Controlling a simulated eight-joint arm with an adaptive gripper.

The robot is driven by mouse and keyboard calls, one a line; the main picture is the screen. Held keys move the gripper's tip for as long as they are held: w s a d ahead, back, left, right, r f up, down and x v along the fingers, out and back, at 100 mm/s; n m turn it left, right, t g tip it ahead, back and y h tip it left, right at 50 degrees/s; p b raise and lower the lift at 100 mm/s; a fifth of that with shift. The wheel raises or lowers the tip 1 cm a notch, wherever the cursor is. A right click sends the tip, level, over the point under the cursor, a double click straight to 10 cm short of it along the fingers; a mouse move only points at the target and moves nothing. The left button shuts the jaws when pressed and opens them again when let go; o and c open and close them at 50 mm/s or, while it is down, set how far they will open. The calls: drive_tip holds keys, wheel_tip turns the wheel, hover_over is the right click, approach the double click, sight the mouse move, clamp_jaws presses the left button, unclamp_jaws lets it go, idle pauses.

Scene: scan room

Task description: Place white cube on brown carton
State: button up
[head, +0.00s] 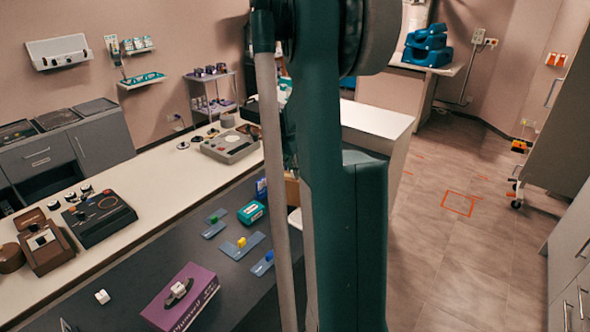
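A small white cube (102,296) sits alone on the dark grey table mat at the lower left, left of a purple box. A brown, carton-like surface (292,191) shows just left of my arm's column. Most of it is hidden behind my arm, so I cannot tell its full shape or what is on it. My arm stands upright through the middle of the view, but my gripper does not show.
The purple box (165,318) has a dark item with a white part on top. Blue plates with small green, yellow and blue blocks, and a teal box (251,213), lie near my arm. Dark devices (99,218) stand along the white counter. The floor at right is mostly clear.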

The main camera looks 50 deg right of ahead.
drive_tip(key=shift+o, duration=1.4)
drive_tip(key=shift+r, duration=0.15)
drive_tip(key=p+v, duration=0.2)
drive_tip(key=v, duration=1)
